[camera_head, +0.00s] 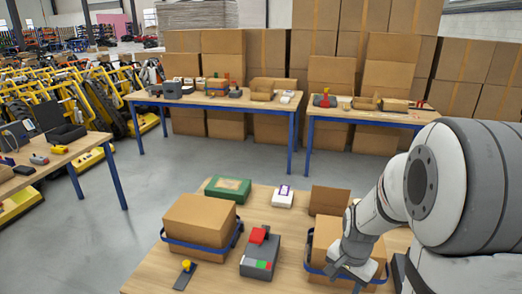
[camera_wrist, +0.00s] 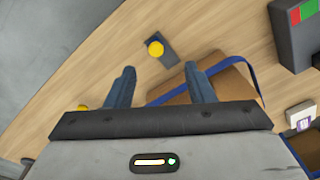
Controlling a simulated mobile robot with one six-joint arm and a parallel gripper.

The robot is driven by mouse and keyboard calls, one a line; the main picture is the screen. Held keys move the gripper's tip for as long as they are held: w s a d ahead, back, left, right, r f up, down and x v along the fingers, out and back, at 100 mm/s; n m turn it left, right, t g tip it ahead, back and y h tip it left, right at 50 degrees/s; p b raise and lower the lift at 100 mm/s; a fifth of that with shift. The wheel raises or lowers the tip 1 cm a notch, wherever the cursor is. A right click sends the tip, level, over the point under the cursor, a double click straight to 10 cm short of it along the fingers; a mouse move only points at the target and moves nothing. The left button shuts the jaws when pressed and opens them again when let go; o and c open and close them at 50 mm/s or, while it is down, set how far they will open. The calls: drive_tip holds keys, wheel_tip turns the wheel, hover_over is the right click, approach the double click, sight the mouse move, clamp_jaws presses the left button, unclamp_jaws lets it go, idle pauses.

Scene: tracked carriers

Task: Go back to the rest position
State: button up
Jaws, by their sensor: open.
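My gripper (camera_head: 345,272) shows in the head view at the lower right, in front of the right-hand cardboard box (camera_head: 322,238), partly covering it. In the wrist view my gripper (camera_wrist: 161,78) has its two blue-grey fingers spread wide apart, with nothing held between them. Below and beyond the fingers lie the wooden table, a small dark plate with a yellow knob (camera_wrist: 155,49) and a brown box with a blue band (camera_wrist: 215,85), partly hidden by the right finger. I cannot tell how high the fingers are above the table.
On the near table are a left box in a blue carrier (camera_head: 200,222), a grey control box (camera_head: 260,256), a green case (camera_head: 228,188) and a small white box (camera_head: 283,196). Two blue-legged tables (camera_head: 215,101) stand behind. Grey floor (camera_head: 165,190) is clear between them.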

drive_tip(key=s+a+r+n+t, duration=0.1)
drive_tip(key=s+a+r+n, duration=0.2)
drive_tip(key=s+r, duration=0.3)
drive_tip(key=s+a+r+n+t, duration=0.1)
drive_tip(key=s+a+r+n, duration=0.3)
drive_tip(key=s+r+n, duration=0.2)
wheel_tip(320, 180, up, 2)
drive_tip(key=shift+a+r+t, duration=0.1)
drive_tip(key=shift+a+t, duration=0.15)
drive_tip(key=shift+t, duration=0.05)
drive_tip(key=shift+c, duration=0.2)
idle(0.5)
